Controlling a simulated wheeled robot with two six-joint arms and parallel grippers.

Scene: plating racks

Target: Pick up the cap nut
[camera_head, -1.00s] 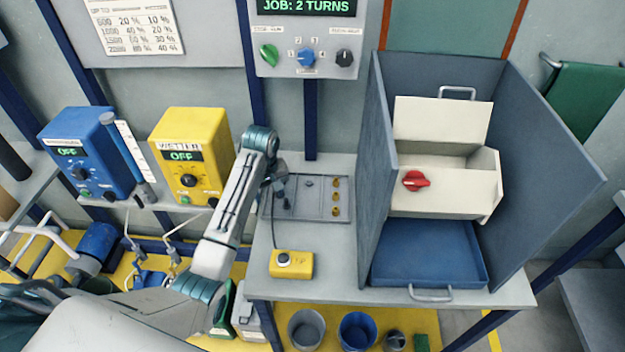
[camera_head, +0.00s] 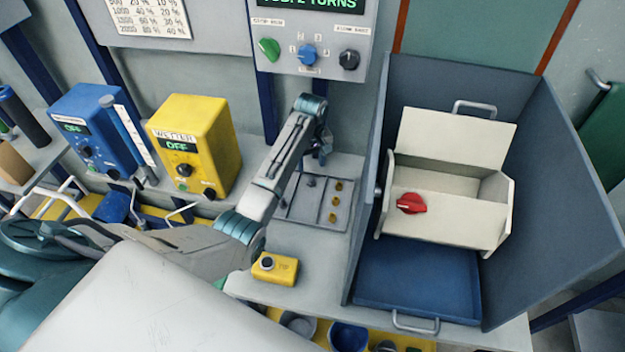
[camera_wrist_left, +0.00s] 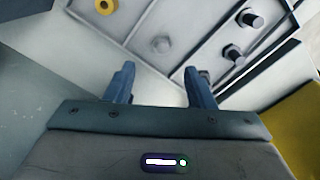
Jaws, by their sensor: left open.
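A parts tray (camera_head: 290,214) with divided compartments lies on the bench, left of the grey booth. A small grey domed piece, which looks like the cap nut (camera_head: 310,182), sits in its middle compartment. My right gripper is not in view.
Brass rings (camera_head: 335,200) fill the tray's right compartment. Dark bolts (camera_wrist_left: 252,18) stand in another compartment, one partly behind a finger. A yellow button box (camera_head: 275,268) sits in front of the tray. The booth's wall (camera_head: 366,190) rises close on the right.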

